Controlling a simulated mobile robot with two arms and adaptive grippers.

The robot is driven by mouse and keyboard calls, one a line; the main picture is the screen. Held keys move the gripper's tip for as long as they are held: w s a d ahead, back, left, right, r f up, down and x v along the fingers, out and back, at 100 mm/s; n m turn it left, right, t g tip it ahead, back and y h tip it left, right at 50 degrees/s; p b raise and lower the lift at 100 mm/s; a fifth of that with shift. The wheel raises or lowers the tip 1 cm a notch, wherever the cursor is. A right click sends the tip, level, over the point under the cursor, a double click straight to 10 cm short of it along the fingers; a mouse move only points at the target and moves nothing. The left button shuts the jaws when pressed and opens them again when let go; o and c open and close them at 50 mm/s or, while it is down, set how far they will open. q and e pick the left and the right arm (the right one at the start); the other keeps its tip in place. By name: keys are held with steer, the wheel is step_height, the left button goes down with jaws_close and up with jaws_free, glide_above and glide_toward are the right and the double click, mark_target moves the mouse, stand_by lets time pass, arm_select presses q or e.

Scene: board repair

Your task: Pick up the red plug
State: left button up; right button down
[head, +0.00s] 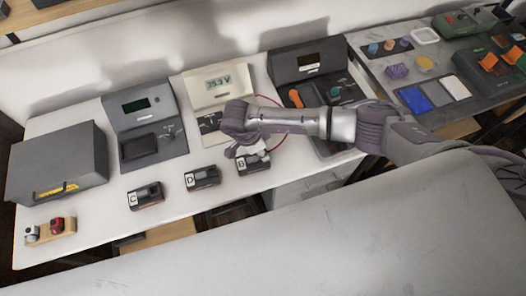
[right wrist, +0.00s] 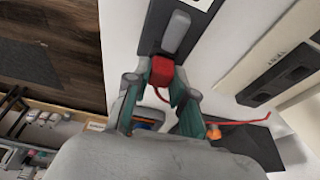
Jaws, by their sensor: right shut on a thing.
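The red plug (right wrist: 161,71) shows in the right wrist view between the two fingers of my right gripper (right wrist: 160,85), which is shut on it. A thin red cable hangs close by it. The plug is at the end of a dark module with a grey lever (right wrist: 177,33); I cannot tell whether it is seated or free. In the head view my right gripper (head: 243,151) is down at the module marked B (head: 255,168) and hides the plug. A red cable (head: 268,100) arcs behind the gripper. My left gripper is not in view.
Module D (head: 202,179) and module C (head: 146,196) stand left of B along the table's front. Behind are a beige meter (head: 218,86) and a dark grey device (head: 145,120). A wooden block (head: 48,234) with red and white pieces sits at the front left.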

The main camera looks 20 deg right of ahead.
step_height(320, 180, up, 4)
steer(key=shift+r+b, duration=0.1)
steer(key=shift+b, duration=0.8)
steer(key=s+d+r+b, duration=0.2)
steer(key=s+d+r, duration=0.3)
steer(key=d, duration=0.5)
steer(key=shift+s+d+r+b, duration=0.15)
steer(key=shift+s+r+b, duration=0.2)
steer(key=shift+r, duration=0.55)
